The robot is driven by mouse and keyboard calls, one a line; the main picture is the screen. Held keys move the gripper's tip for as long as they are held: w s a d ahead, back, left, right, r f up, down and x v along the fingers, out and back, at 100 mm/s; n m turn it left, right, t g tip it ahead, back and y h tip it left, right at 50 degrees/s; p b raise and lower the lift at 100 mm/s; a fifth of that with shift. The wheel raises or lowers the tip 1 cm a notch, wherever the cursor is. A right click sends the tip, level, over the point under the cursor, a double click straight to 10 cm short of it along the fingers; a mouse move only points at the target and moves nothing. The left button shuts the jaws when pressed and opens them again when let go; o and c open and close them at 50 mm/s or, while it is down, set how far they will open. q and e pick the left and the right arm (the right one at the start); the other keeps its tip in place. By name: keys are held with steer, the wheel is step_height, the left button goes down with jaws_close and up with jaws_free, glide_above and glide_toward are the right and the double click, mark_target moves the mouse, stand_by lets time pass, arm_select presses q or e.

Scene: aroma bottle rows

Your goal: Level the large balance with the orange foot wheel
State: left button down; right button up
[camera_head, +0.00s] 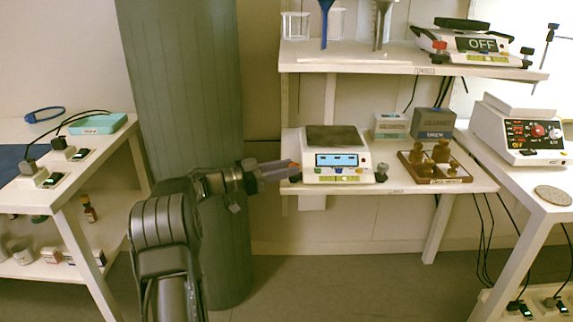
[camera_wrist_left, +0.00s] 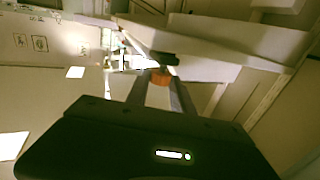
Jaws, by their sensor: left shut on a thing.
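The large balance (camera_head: 337,160) stands on the middle shelf, white with a dark pan and a lit blue display. My left gripper (camera_head: 291,168) reaches in from the left at the balance's front left corner. It is shut on the orange foot wheel (camera_head: 295,165), which is mostly hidden by the fingers. In the left wrist view the orange wheel (camera_wrist_left: 160,78) sits between the two fingertips, under the balance's edge. A dark foot wheel (camera_head: 381,169) shows at the front right corner. The display's reading is too small to tell. My right gripper is not in view.
A wooden tray of brass weights (camera_head: 437,180) and two grey boxes (camera_head: 391,125) stand right of the balance. A hotplate-like device (camera_head: 520,130) stands on the right table. A grey-green column (camera_head: 185,80) stands behind my arm.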

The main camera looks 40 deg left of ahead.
arm_select(q)
steer(key=shift+w+a+r+m+g+h, duration=0.1)
steer(key=shift+w+m+g+h, duration=0.05)
steer(key=shift+m+g+h, duration=0.75)
steer(key=c, duration=1.1)
jaws_free()
steer(key=p+v, duration=0.2)
steer(key=v, duration=0.5)
steer(key=shift+s+a+p, duration=0.25)
steer(key=shift+p, duration=0.05)
